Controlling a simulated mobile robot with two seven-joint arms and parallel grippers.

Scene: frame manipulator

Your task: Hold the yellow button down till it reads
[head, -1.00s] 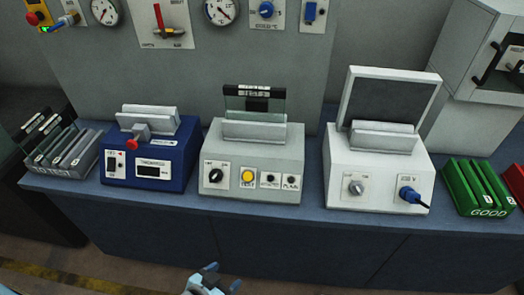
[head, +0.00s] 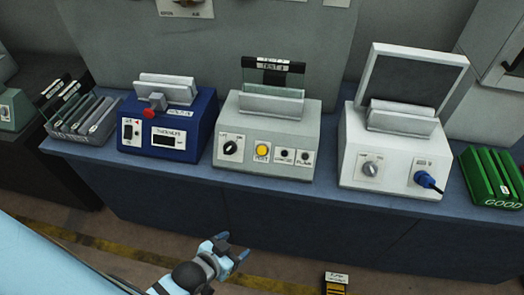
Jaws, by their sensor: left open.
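The yellow button (head: 263,150) is on the front panel of the grey middle tester (head: 290,125), between a black knob (head: 231,147) and two small dark round fittings. A glass-like plate with a dark label strip stands upright at the top of this tester. My left gripper (head: 231,249) is open and empty, low in the head view, in front of and below the bench edge. It is well apart from the button and touches nothing. My right gripper is not in view.
A blue tester (head: 187,140) with a red knob stands left, and a white tester (head: 375,150) with a raised lid stands right. A grey rack (head: 85,120) is far left, a green GOOD rack (head: 485,180) far right. The bench front strip (head: 330,200) is clear.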

